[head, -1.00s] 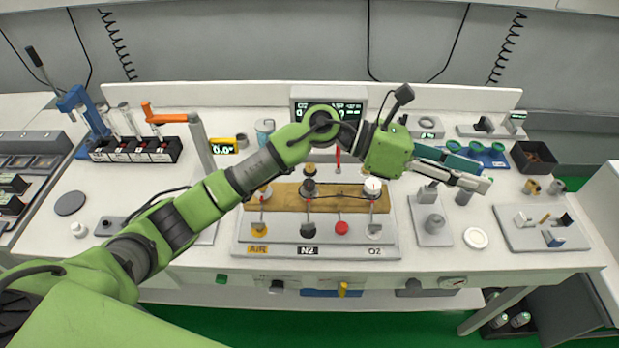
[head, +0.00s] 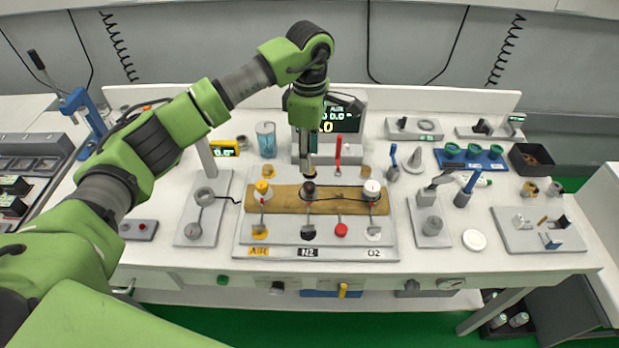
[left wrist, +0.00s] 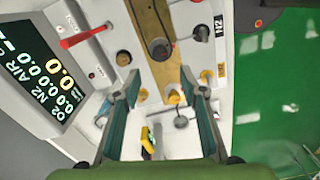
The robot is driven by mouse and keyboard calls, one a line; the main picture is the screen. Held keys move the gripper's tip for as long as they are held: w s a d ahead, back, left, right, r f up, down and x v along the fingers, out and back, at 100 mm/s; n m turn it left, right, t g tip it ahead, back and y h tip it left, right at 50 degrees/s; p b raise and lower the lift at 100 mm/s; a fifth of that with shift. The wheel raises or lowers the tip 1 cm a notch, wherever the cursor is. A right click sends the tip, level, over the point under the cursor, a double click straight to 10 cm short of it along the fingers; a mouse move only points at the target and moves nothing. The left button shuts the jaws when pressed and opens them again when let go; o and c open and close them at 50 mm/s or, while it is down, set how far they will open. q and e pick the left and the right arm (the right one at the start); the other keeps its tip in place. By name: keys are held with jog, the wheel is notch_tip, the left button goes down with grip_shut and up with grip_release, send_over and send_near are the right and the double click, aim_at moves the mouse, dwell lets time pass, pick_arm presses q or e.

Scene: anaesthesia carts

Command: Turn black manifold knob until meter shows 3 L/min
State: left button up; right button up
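The black manifold knob (head: 308,188) sits mid-strip on a wooden board (head: 284,204), between a yellow knob (head: 263,189) and a white knob (head: 372,189). The black knob (left wrist: 160,48) also shows in the left wrist view, beyond the fingertips. The meter (head: 346,112) stands behind; its screen (left wrist: 35,72) reads 0.0 values in the left wrist view. My left gripper (head: 307,168) points down just behind and above the black knob. Its teal fingers (left wrist: 160,75) are apart with nothing held between them. My right gripper is not in view.
A red upright handle (head: 338,155) stands close to the right of my left gripper. Front levers carry yellow, black (head: 308,232), red and white ends. A clear blue-tinted jar (head: 266,140) stands behind left. Blue-handled tools (head: 466,189) stand to the right.

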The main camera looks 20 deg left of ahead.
aim_at(310, 185)
pick_arm(q)
notch_tip(310, 185, down, 10)
jog(key=p, duration=0.3)
jog(key=shift+c, duration=0.3)
grip_shut()
